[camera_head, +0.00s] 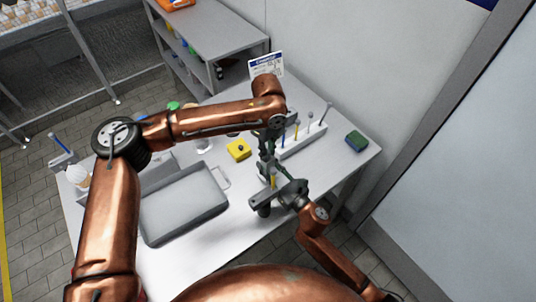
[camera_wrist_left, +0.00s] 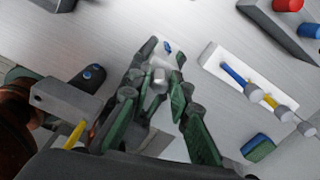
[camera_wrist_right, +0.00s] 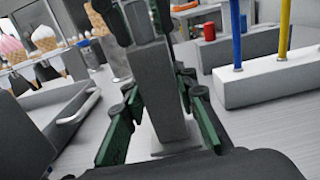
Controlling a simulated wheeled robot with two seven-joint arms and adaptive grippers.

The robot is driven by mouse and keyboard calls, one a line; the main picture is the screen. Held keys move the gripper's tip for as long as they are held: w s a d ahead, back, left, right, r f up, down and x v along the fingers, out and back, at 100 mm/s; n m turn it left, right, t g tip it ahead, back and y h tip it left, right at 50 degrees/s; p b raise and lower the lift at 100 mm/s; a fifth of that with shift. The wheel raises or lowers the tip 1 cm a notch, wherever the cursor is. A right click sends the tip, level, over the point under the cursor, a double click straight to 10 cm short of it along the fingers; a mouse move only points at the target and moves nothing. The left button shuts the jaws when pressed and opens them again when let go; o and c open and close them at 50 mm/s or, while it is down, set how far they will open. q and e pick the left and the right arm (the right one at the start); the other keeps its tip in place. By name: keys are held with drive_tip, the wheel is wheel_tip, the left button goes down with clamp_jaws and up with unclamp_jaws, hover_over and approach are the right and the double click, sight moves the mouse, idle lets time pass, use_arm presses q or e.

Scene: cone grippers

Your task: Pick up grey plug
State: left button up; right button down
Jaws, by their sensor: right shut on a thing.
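The grey plug (camera_head: 267,197) is a grey bar held above the front right of the table. My left gripper (camera_head: 267,174) points down just behind the plug. In the left wrist view its green fingers (camera_wrist_left: 163,58) are apart, and a small pale cylinder (camera_wrist_left: 158,77) shows between them; I cannot tell whether they touch it.
A large grey tray (camera_head: 185,205) lies at the left of the table. A white rack (camera_head: 302,141) with coloured rods stands behind my grippers, with a yellow block (camera_head: 238,149) left of it. A green-and-blue sponge (camera_head: 356,141) lies at the right. A sign (camera_head: 266,66) stands at the back.

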use_arm(q)
clamp_jaws()
wheel_tip(320, 180, up, 10)
drive_tip(key=shift+r, duration=0.1)
use_arm(e)
drive_tip(key=c, duration=1.5)
unclamp_jaws()
drive_tip(key=shift+o, duration=0.2)
drive_tip(key=v, duration=1.2)
